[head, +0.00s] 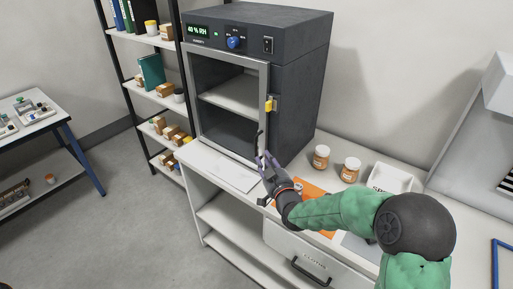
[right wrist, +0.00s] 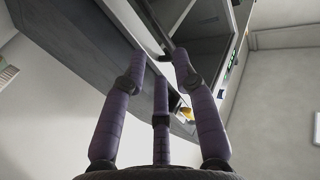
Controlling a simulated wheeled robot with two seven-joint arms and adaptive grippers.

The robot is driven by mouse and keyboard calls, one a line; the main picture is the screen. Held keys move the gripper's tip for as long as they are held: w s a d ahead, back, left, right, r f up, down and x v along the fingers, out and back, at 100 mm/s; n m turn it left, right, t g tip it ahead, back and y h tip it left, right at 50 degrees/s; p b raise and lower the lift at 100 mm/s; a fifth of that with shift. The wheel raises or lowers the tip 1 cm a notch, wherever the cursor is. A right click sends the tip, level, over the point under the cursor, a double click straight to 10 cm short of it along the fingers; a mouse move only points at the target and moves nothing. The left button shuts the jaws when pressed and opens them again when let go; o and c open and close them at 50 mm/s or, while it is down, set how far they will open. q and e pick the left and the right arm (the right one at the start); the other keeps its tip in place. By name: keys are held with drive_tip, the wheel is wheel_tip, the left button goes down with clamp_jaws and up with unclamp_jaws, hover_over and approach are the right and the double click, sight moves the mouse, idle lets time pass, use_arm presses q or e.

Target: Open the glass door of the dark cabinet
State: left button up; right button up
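The dark cabinet (head: 300,85) stands on the white table, with a humidity display and a blue knob on top of its front. Its glass door (head: 228,120) has a grey frame and looks closed; a shelf shows through the glass. A yellow latch (head: 269,105) is at the door's right edge. A dark upright handle (head: 260,141) is low on the right side of the frame. My right gripper (head: 266,160) is at the handle's lower end; contact is unclear. In the right wrist view its fingers (right wrist: 160,80) are spread, with the door edge beyond them. My left gripper is out of view.
Two orange jars (head: 321,157) with white lids, a white tray (head: 391,178) and an orange mat (head: 318,190) are right of the cabinet. A pale flat panel (head: 220,170) lies before the door. A shelf rack (head: 157,100) stands close on the left.

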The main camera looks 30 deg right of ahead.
drive_tip(key=w, duration=0.3)
drive_tip(key=w+d+b, duration=0.1)
drive_tip(key=w, duration=0.4)
drive_tip(key=shift+w+d, duration=0.35)
drive_tip(key=shift+d, duration=0.05)
clamp_jaws()
